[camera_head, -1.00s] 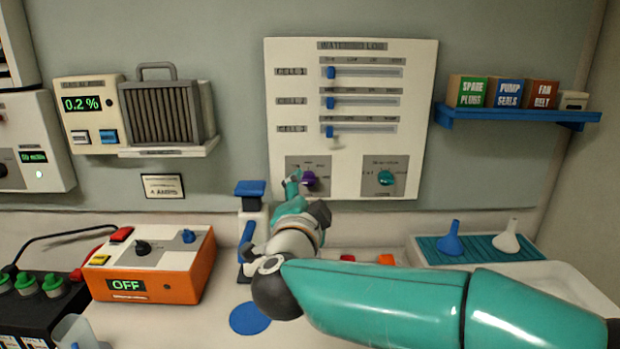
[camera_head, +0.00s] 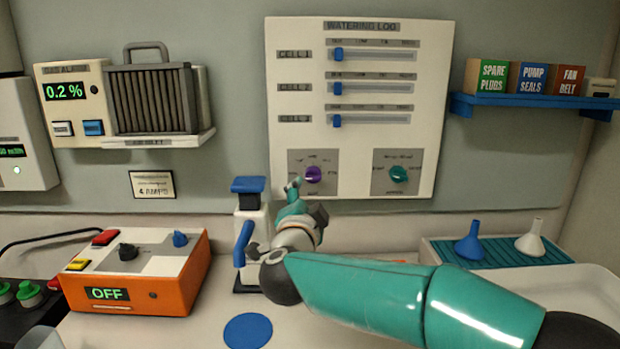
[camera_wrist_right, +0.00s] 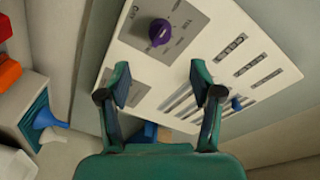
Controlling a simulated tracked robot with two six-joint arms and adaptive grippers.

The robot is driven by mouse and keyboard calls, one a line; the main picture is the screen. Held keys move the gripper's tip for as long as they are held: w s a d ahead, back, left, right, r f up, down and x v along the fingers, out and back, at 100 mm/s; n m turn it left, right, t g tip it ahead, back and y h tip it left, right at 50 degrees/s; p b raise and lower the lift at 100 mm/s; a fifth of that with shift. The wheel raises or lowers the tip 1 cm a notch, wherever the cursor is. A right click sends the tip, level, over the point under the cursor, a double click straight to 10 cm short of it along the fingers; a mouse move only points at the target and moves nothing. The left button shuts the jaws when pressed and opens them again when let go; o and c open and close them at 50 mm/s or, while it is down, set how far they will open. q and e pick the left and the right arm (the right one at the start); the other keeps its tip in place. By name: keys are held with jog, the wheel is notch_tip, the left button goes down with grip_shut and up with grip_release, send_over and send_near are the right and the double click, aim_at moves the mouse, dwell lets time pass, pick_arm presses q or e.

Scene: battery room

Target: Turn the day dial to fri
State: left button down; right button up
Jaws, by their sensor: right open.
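A purple dial (camera_head: 313,174) sits on a grey plate at the lower left of the white Watering Log panel (camera_head: 440,110). A teal dial (camera_head: 398,175) sits on a second plate to its right. Their small markings are too blurred to read surely. My right gripper (camera_head: 303,199) is just below the purple dial in the head view, its fingers toward the panel. In the right wrist view the fingers (camera_wrist_right: 159,88) are apart with nothing between them, and the purple dial (camera_wrist_right: 159,32) is clear of them. The teal dial is not visible there. My left gripper is not in view.
Several blue sliders, such as the top one (camera_head: 338,54), are above the dials. A blue-topped dispenser-like object (camera_head: 248,225) stands close to my right gripper. An orange box (camera_head: 140,275) is at left, and funnels (camera_head: 469,241) and a shelf (camera_head: 530,103) are at right.

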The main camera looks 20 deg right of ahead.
aim_at(312, 179)
jog(key=p+x, duration=0.2)
jog(key=x, duration=0.9)
jog(key=shift+w, duration=0.15)
jog(key=shift+c, duration=0.2)
jog(key=c, duration=1)
jog(key=shift+c, duration=0.5)
jog(key=shift+f, duration=0.1)
